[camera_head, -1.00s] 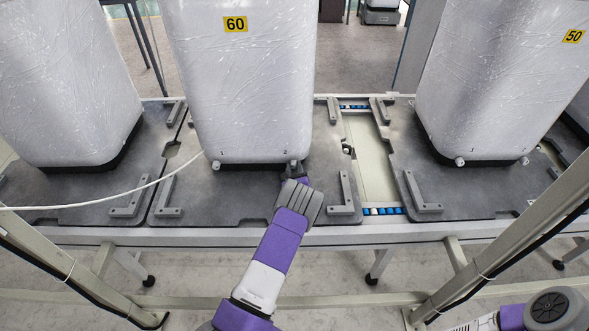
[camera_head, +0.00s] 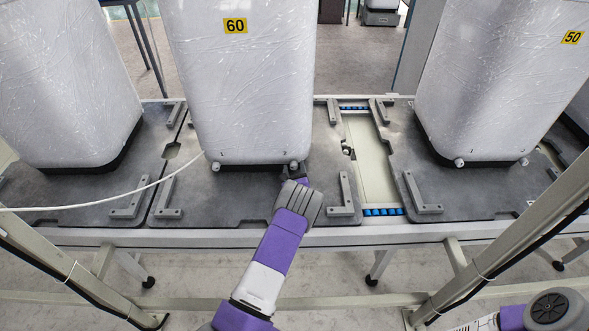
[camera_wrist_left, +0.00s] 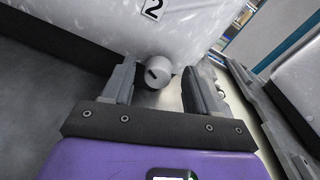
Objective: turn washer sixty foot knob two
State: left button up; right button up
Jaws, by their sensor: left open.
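The washer marked 60 (camera_head: 245,85) stands wrapped in film on a dark grey pallet plate. In the left wrist view knob two (camera_wrist_left: 159,72) is a round grey knob with a dark slot, below a printed "2" (camera_wrist_left: 152,9). My left gripper (camera_wrist_left: 161,90) is open, its fingers on either side of the knob with gaps visible. My right gripper is not in view; part of my right arm shows bottom right.
A washer marked 50 (camera_head: 490,80) stands at right, and an unmarked wrapped one (camera_head: 65,80) at left. A white cable (camera_head: 100,201) crosses the left plate. Metal brackets (camera_head: 347,190) rise from the plates. Slanted frame posts (camera_head: 500,235) stand in front on both sides.

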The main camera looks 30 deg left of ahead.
pick_arm(q)
jog(key=p+v, duration=0.2)
jog(key=v, duration=0.4)
jog(key=shift+s+d+r, duration=0.1)
jog(key=shift+s+d, duration=0.1)
jog(key=shift+s, duration=0.05)
jog(key=shift+s+d, duration=0.2)
jog(key=shift+s, duration=0.15)
